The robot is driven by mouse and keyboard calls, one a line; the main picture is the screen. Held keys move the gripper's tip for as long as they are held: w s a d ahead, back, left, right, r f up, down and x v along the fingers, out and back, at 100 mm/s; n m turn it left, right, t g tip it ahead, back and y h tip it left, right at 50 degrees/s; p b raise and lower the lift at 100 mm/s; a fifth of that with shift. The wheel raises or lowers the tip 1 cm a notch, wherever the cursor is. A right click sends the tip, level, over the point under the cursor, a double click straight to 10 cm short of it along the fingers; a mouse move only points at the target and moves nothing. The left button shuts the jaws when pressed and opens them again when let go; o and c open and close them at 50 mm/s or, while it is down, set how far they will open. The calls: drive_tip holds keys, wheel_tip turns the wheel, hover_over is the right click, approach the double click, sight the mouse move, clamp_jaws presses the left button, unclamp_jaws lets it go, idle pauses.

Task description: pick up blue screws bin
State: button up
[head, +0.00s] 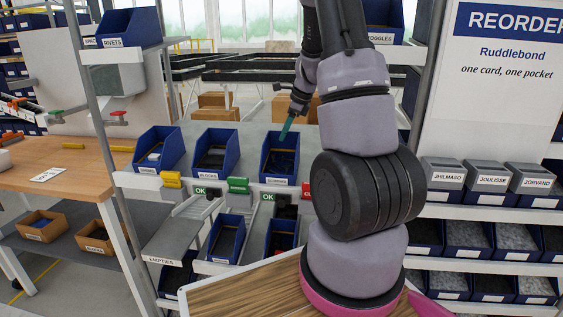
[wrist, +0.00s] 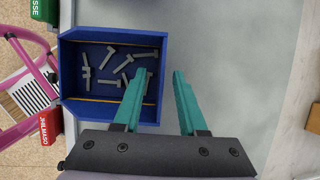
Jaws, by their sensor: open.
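The blue screws bin (head: 281,171) is the right one of three blue bins on the upper shelf in the head view. Its front label seems to read SCREWS. In the wrist view a blue bin (wrist: 112,35) holds several loose grey screws (wrist: 122,65). My gripper (wrist: 159,75) is open and empty, with teal fingers. In that view its fingers lie on either side of the bin's right wall, one over the inside and one outside. In the head view my gripper (head: 287,127) points down over the bin's top. Whether the fingers touch the wall cannot be told.
Two other blue bins (head: 215,153) stand left of it, with bare shelf right of it in the wrist view (wrist: 230,60). Coloured card holders (head: 238,185) line the shelf edge, and more bins (head: 227,238) sit below. A wooden workbench (head: 70,165) is at left.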

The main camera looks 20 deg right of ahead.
sight(280, 147)
drive_tip(key=shift+x, duration=2.45)
drive_tip(key=shift+d+f, duration=0.1)
drive_tip(key=shift+f, duration=0.15)
clamp_jaws()
